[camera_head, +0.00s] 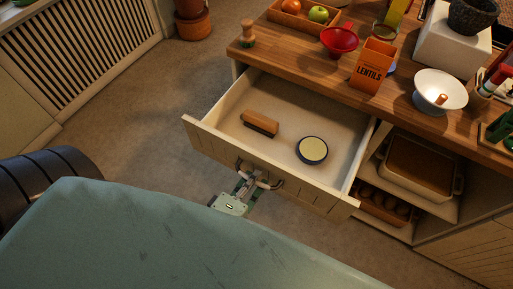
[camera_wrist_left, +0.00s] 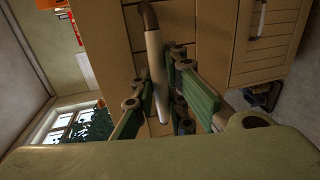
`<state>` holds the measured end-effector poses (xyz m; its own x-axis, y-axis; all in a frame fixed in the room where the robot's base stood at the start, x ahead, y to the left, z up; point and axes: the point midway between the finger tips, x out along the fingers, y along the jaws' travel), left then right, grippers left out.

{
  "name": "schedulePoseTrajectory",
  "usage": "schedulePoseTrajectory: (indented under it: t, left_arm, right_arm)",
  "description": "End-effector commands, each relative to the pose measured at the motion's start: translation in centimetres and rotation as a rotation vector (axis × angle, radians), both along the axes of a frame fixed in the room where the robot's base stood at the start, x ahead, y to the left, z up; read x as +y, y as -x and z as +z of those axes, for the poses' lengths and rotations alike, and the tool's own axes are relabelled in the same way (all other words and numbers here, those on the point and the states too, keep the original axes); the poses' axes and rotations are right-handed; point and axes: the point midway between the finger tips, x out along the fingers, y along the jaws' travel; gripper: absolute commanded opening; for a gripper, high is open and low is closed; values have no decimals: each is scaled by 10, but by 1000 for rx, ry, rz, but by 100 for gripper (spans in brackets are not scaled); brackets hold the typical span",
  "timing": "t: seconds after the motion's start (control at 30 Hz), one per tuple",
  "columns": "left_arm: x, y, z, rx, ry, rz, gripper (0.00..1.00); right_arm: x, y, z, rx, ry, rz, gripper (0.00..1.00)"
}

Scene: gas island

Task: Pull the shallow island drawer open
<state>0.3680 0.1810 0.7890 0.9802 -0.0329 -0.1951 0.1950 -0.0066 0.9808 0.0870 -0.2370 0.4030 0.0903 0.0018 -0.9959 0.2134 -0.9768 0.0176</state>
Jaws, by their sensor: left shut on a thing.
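The shallow island drawer (camera_head: 290,110) stands pulled well out from under the wooden worktop in the head view. Inside it lie a wooden brush (camera_head: 260,122) and a round tin with a pale lid (camera_head: 312,150). My left gripper (camera_head: 250,184) is at the drawer's front, shut on the bar handle (camera_head: 273,184). In the left wrist view the pale handle (camera_wrist_left: 155,62) runs between the green fingers (camera_wrist_left: 160,100). My right gripper is not in view.
Open shelves to the right of the drawer hold a baking dish (camera_head: 418,165). Floor (camera_head: 150,110) left of the drawer is clear.

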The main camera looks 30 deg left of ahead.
Motion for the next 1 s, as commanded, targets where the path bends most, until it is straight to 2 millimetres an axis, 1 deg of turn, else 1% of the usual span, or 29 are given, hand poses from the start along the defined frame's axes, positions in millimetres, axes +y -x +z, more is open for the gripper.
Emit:
schedulePoseTrajectory:
  t: [0.27,0.3,0.5,0.53,0.83,0.93,1.0]
  left_arm:
    - [-1,1,-1,3,0,-2,0]
    - [-1,1,-1,3,0,-2,13]
    - [0,0,-1,1,0,-1,30]
    - [0,0,-1,1,0,-1,32]
    - [0,1,0,0,0,-1,32]
    - [0,8,1,2,0,-1,32]
    - [1,18,2,4,-1,-1,32]
  right_arm:
    - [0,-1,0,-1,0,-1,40]
    - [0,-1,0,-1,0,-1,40]
    - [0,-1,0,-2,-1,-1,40]
    - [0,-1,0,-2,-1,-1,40]
    - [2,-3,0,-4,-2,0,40]
    - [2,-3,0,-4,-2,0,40]
    - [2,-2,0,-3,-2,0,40]
